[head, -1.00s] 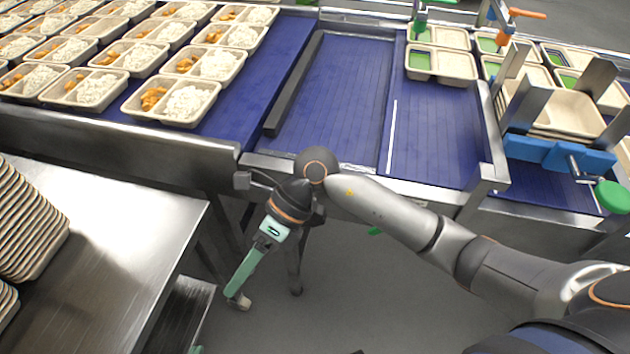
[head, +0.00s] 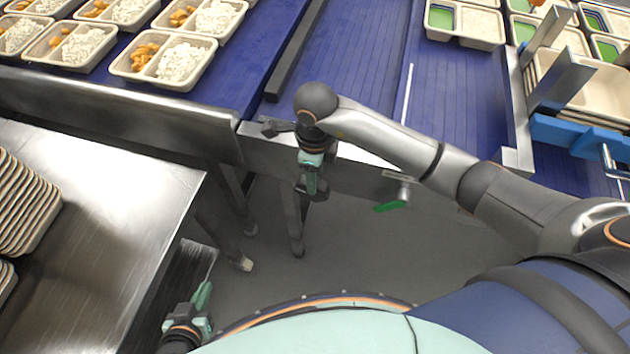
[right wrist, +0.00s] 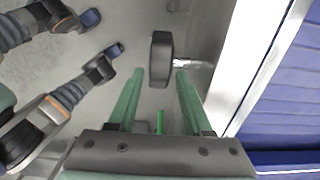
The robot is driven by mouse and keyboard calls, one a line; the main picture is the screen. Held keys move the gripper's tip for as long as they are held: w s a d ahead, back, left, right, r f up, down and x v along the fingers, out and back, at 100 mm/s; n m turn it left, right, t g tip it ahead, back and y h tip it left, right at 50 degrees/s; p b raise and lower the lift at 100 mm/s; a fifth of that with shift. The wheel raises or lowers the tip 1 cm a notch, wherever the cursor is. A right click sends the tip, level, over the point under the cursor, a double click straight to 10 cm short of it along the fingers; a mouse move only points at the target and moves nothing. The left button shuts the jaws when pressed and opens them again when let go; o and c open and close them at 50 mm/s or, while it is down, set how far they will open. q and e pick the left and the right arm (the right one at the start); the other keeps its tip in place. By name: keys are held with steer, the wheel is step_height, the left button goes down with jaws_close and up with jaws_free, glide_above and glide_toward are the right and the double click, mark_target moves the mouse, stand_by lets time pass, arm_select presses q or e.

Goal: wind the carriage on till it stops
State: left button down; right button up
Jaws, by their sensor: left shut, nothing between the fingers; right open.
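A dark grey block-like handle (right wrist: 161,58) on a short metal shaft shows in the right wrist view, at the side of the conveyor frame. The green fingers of my right gripper (right wrist: 158,90) are open, pointing towards it, one on each side of its line; contact is not visible. In the head view my right gripper (head: 311,184) points down in front of the frame. My left gripper (head: 203,292) is shut and empty, low by the steel table. A blue mount (head: 572,136) with a metal crank stands at the right. Which part is the carriage, I cannot tell.
Filled trays (head: 165,62) stand on the blue belt at the left. Stacked empty trays (head: 25,210) stand on the steel table (head: 110,190). Floor space lies open below the frame.

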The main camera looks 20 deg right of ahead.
steer(key=shift+f, duration=2)
steer(key=shift+c, duration=0.3)
jaws_close()
